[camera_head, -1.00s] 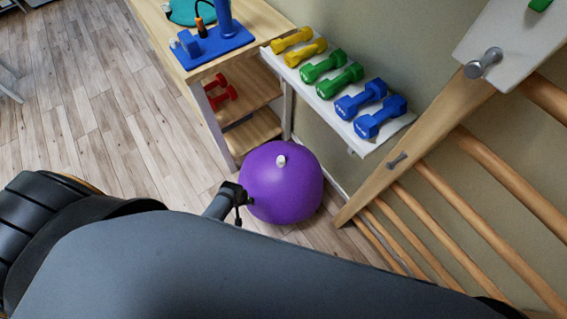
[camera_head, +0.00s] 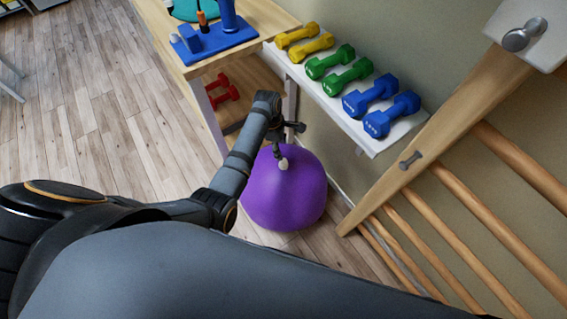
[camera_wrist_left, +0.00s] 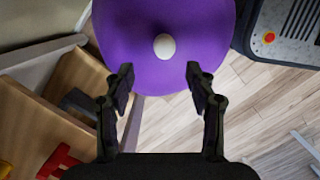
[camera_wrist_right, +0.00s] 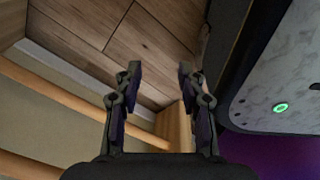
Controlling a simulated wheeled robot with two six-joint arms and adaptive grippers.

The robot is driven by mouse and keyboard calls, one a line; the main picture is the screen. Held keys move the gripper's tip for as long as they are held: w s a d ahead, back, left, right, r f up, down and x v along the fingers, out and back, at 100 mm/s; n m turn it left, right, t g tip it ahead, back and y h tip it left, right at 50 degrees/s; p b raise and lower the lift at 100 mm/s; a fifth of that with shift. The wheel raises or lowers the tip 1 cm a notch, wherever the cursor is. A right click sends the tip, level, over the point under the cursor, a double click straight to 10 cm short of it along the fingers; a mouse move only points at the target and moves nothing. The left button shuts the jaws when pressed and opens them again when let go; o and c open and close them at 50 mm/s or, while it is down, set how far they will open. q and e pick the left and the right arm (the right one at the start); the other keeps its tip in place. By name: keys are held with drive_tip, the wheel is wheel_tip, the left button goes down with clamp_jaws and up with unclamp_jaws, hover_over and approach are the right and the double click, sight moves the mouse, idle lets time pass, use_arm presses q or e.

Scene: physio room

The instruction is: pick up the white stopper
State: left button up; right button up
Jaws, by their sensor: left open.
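The white stopper (camera_head: 283,164) sits on top of the purple ball (camera_head: 285,205), which rests on the floor beside the shelf unit. In the left wrist view the stopper (camera_wrist_left: 164,46) shows as a white oval on the purple ball (camera_wrist_left: 190,75), ahead of the fingers and roughly midway between them. My left gripper (camera_head: 287,142) is just above and behind the stopper in the head view; in its wrist view it (camera_wrist_left: 160,85) is open and empty. My right gripper (camera_wrist_right: 156,75) is open and empty in its own wrist view, and it is not visible in the head view.
A white shelf (camera_head: 330,99) with yellow, green and blue dumbbells is on the wall behind the ball. A wooden unit (camera_head: 175,62) holding red dumbbells (camera_head: 222,92) stands to the left. Wooden wall bars (camera_head: 480,220) are at the right.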

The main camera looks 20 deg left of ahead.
sight(283, 161)
use_arm(q)
drive_tip(key=shift+d+f, duration=0.2)
drive_tip(key=shift+f, duration=1.25)
drive_tip(key=f, duration=0.1)
drive_tip(key=f+b, duration=0.1)
drive_tip(key=f, duration=0.2)
drive_tip(key=shift+s+d+b, duration=0.35)
drive_tip(key=shift+b, duration=0.05)
drive_tip(key=shift+f, duration=0.35)
use_arm(e)
drive_tip(key=w, duration=0.1)
drive_tip(key=w+f, duration=0.1)
drive_tip(key=w, duration=0.1)
drive_tip(key=shift+a, duration=0.15)
use_arm(q)
drive_tip(key=shift+c, duration=0.3)
drive_tip(key=c, duration=1)
